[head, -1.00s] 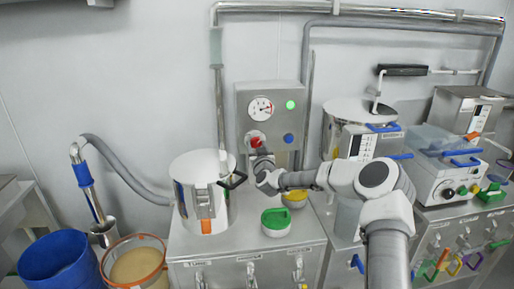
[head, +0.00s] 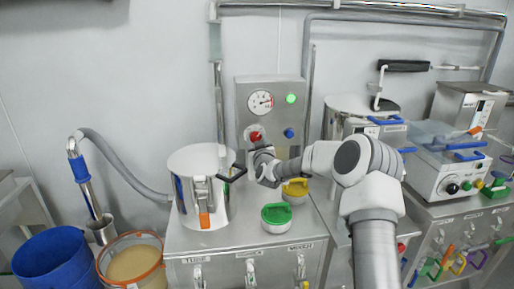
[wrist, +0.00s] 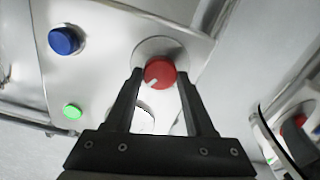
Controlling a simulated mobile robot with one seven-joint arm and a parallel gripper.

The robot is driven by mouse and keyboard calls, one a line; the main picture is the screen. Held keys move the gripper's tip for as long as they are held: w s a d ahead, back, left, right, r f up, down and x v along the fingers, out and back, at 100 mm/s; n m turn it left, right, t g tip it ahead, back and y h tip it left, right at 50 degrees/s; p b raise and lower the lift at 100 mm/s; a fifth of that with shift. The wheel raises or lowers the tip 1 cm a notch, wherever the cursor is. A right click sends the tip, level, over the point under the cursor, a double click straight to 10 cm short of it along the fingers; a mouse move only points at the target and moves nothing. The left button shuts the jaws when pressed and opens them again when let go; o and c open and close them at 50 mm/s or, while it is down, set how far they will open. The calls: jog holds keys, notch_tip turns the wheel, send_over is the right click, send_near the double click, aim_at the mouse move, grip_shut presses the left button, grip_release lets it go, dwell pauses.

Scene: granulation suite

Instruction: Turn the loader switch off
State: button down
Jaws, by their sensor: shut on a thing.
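The loader control panel (head: 262,108) is a grey box on the wall. Its red round switch (head: 254,136) sits low on the left. In the wrist view the red switch (wrist: 160,74) has a white mark pointing down and left, on a round metal plate. My gripper (wrist: 159,78) is shut on the red switch, one finger on each side. In the head view my gripper (head: 257,146) reaches the panel from the lower right and partly covers the switch. A green lamp (head: 291,98) is lit, above a blue button (head: 289,133).
A pressure gauge (head: 260,102) is on the panel, partly hidden in the wrist view. A steel vessel (head: 206,197) with a black handle stands left of my gripper. A green-lidded pot (head: 275,216) and a yellow-lidded pot (head: 296,187) stand on the cabinet below.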

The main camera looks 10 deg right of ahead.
jog(key=n+b, duration=0.3)
jog(key=n, duration=0.1)
jog(key=shift+a+f+b, duration=0.1)
jog(key=shift+f+b, duration=0.1)
jog(key=shift+b, duration=0.2)
jog(key=n+b, duration=0.4)
jog(key=shift+n, duration=0.3)
jog(key=n+b, duration=0.4)
jog(key=shift+n, duration=0.4)
jog(key=shift+r+n+b, duration=0.1)
jog(key=shift+n+b, duration=0.7)
jog(key=shift+n, duration=0.1)
jog(key=shift+d+r, duration=0.1)
jog(key=shift+d, duration=0.1)
jog(key=shift+c, duration=1.3)
grip_release()
